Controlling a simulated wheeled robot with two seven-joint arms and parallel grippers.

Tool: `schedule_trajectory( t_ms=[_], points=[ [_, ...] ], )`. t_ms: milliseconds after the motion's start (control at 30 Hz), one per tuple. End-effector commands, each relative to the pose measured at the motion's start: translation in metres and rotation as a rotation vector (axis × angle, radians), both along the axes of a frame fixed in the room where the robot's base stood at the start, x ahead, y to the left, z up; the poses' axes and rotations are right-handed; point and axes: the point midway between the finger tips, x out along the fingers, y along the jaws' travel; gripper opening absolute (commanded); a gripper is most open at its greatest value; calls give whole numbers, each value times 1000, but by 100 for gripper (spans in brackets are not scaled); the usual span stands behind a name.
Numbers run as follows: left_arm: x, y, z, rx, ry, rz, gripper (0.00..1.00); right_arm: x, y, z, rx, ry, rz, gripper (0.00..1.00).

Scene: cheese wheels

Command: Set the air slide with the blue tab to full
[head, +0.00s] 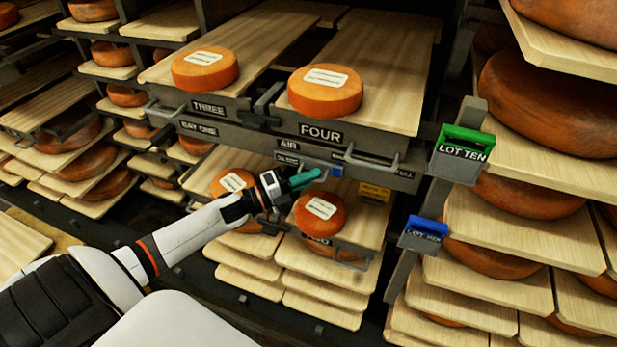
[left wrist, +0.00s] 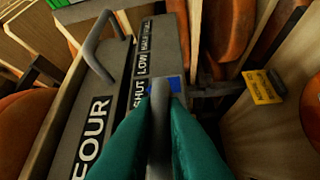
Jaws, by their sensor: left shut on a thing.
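The air slide's blue tab (head: 337,171) shows on the front rail under the shelf marked FOUR, right of the AIR label (head: 289,144). It also shows in the left wrist view (left wrist: 175,84), beside the SHUT and LOW labels; the exact mark it stands at is hard to tell. The FULL label (head: 404,174) is at the rail's right end. My left gripper (head: 318,176) has teal fingers, shut on the slide's grey handle (left wrist: 160,100) next to the blue tab. The fingers hide part of the handle. My right gripper is not in view.
A yellow tag (head: 375,193) hangs just right of and below the blue tab. Metal pull handles (head: 372,163) stick out from the drawer front. Cheese wheels (head: 320,213) sit below the rail. Green (head: 465,140) and blue (head: 425,232) lot holders stand on the right post.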

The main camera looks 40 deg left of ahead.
Motion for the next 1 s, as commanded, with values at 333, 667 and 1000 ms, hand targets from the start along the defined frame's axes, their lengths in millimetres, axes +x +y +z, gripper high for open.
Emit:
schedule_trajectory(
  t_ms=[333,667,1000],
  points=[
    [6,-26,0,-4,0,0,0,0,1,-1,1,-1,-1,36],
    [25,-102,0,-5,-2,-1,0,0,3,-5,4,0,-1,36],
    [35,-147,0,-2,0,1,0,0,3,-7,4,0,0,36]
  ],
)
